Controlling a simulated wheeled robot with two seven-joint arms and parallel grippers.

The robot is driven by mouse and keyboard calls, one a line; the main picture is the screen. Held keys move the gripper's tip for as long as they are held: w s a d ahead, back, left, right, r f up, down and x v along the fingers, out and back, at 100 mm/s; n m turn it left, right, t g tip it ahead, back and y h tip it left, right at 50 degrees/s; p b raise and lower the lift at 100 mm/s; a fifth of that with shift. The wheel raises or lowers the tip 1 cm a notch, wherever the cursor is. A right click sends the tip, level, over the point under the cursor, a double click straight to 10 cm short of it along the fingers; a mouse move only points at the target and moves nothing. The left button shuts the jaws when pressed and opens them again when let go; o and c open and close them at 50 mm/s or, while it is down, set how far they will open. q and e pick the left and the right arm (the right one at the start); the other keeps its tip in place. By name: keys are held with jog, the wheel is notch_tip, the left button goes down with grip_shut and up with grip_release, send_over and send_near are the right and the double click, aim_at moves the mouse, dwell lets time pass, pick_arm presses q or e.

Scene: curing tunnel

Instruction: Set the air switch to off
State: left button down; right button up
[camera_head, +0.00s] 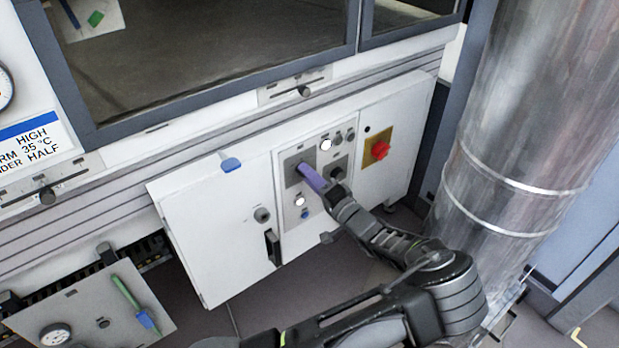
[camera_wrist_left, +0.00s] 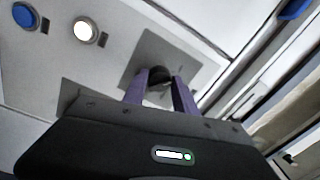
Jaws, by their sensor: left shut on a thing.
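A control panel (camera_head: 290,222) with two dark rotary switches on grey square plates is on the front of a white cabinet. My left gripper (camera_head: 306,172), with purple fingers, reaches the left switch's grey plate (camera_head: 291,160). In the left wrist view, its fingers are on either side of a dark switch knob (camera_wrist_left: 160,73) and shut on it. The fingers hide much of the knob, so its pointing direction is unclear. The other dark switch (camera_head: 337,173) sits just right of the gripper. The labels are too small to read, so I cannot tell which is the air switch. My right gripper is not in view.
A red knob on a yellow plate (camera_head: 370,157) is right of the panel. White lit buttons (camera_head: 326,144) and a blue button (camera_head: 305,214) are close to the gripper. A black handle (camera_head: 272,246) sits lower left. A large metal duct (camera_head: 520,130) stands at right.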

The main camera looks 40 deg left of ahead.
pick_arm(q)
jog(key=shift+f, duration=0.1)
jog(key=c, duration=1)
grip_release()
jog(key=v, duration=0.7)
jog(key=shift+d, duration=0.4)
jog(key=shift+s, duration=0.1)
